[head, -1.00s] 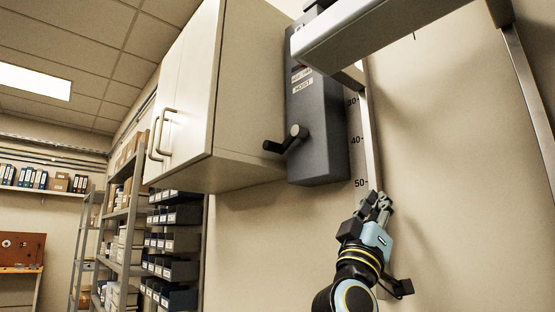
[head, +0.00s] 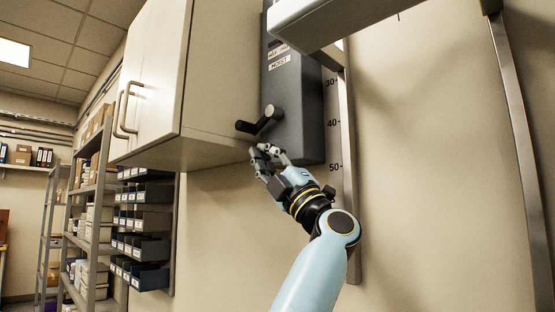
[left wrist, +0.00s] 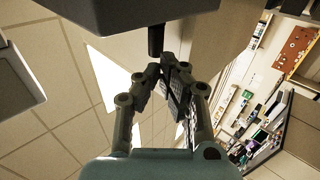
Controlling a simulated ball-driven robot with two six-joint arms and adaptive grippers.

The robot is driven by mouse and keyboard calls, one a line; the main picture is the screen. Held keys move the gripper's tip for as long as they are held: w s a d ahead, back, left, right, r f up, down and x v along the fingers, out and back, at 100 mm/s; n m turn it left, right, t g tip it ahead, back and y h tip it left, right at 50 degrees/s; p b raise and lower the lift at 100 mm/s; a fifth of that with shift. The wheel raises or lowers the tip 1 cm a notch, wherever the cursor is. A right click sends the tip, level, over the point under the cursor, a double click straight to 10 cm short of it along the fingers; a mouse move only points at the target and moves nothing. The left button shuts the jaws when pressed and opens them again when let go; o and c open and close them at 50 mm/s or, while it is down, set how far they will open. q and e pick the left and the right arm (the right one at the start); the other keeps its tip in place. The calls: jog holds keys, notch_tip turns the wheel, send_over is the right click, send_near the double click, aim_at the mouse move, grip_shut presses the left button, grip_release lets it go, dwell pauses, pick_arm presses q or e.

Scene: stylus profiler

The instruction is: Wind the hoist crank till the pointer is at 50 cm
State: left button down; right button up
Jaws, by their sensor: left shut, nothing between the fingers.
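The grey hoist box (head: 302,130), labelled HOIST, is on the wall. Its black crank (head: 268,117) has a handle sticking out to the left. My left gripper (head: 261,152) is just below the crank handle, apart from it, shut and empty. In the left wrist view the left gripper (left wrist: 157,76) has its fingertips close together, with a dark rod end, probably the crank handle (left wrist: 155,40), just beyond them. The scale (head: 334,123) beside the box shows 30, 40 and 50. I cannot make out the pointer. My right gripper is not in view.
A wall cabinet (head: 165,75) with bar handles stands close left of the hoist. A pale beam (head: 350,20) crosses above, next to a metal rail (head: 350,190). Shelving with dark bins (head: 140,220) is at the left. The wall to the right is open.

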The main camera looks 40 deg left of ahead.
aim_at(246, 131)
pick_arm(q)
jog(key=p+x, duration=0.2)
jog(key=x, duration=0.4)
dwell(0.3)
jog(key=shift+a+y+b, duration=0.15)
jog(key=shift+y+b, duration=0.15)
jog(key=shift+b, duration=0.2)
jog(key=shift+r, duration=0.1)
jog(key=shift+y, duration=0.3)
